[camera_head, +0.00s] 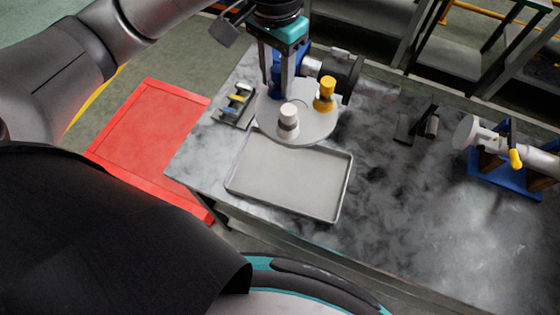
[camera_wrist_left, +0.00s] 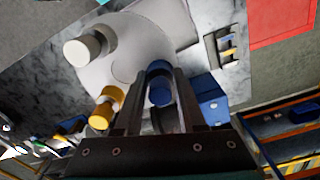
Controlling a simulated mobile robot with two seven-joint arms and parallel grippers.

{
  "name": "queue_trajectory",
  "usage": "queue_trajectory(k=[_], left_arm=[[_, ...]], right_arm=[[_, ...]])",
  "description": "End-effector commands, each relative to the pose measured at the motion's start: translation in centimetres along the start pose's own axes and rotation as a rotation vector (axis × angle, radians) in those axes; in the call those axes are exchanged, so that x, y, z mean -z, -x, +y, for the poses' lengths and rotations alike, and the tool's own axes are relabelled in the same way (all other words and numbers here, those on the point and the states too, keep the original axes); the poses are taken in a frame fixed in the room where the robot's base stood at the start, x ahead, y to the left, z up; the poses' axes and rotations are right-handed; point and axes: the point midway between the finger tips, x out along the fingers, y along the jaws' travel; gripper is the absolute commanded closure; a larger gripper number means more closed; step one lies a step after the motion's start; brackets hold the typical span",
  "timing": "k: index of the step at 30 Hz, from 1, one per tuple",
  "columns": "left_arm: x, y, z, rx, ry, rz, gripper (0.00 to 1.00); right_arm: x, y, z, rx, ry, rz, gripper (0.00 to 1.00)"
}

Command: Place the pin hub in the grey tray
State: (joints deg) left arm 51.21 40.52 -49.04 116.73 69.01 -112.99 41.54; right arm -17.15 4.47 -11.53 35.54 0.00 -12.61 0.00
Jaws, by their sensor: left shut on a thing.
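The grey tray (camera_head: 290,178) lies empty on the table, in front of a round grey turntable (camera_head: 305,128). My left gripper (camera_head: 276,92) points down over the turntable's back left part, shut on a blue cylindrical piece (camera_wrist_left: 159,88). This blue piece also shows between the fingers in the head view (camera_head: 275,78). A white cylindrical piece (camera_head: 288,120) and a yellow one (camera_head: 325,94) stand on the turntable, apart from the gripper. I cannot tell by looks which piece is the pin hub, nor whether the blue piece touches the turntable. My right gripper is out of view.
A small rack (camera_head: 236,104) with coloured parts stands left of the turntable. A dark motor-like unit (camera_head: 338,70) stands behind it. A black fixture (camera_head: 418,125) and a pump on a blue base (camera_head: 500,160) are to the right. The table's front right is clear.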

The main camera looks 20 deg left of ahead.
Motion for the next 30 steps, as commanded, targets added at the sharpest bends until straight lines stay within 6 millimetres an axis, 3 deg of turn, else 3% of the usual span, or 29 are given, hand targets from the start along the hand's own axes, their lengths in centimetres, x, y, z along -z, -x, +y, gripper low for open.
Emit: queue_trajectory(k=[5,21,25,30], left_arm=[[-0.1,-1.2,-0.1,-0.002,0.004,0.002,1.0],[0.0,-12.6,-0.2,-0.001,0.004,0.003,1.0],[0.0,-14.5,-0.2,-0.001,0.003,0.004,1.0],[0.1,-15.4,-0.3,-0.001,0.004,0.007,1.0]], right_arm=[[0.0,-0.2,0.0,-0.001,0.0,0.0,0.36],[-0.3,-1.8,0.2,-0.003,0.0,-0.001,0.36],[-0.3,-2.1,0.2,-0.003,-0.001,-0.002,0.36],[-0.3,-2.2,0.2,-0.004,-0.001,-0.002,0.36]])
